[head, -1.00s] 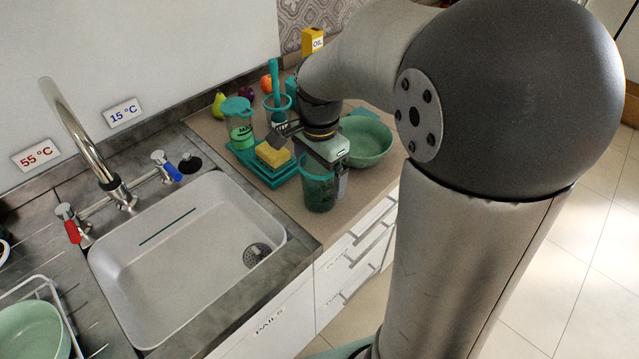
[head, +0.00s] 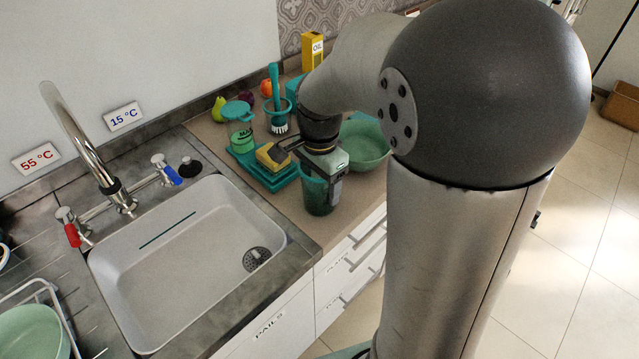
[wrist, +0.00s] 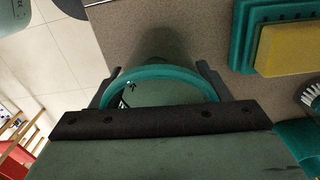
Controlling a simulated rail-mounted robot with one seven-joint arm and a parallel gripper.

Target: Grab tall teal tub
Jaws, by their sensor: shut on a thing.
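The tall teal tub (head: 318,198) stands upright near the front edge of the counter, dark and see-through. My gripper (head: 325,172) is over its top with the jaws shut on it. In the wrist view the tub's teal rim (wrist: 165,73) lies between the two dark fingers of my gripper (wrist: 155,88). The gripper body hides part of the rim and the near wall. I cannot tell whether its base touches the counter.
A yellow sponge (head: 272,157) on a teal tray (head: 270,181) lies just left. A green bowl (head: 364,146) is close behind right. A brush (head: 274,90), lidded clear jar (head: 241,125) and oil carton (head: 312,48) stand behind. The sink (head: 180,270) is left.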

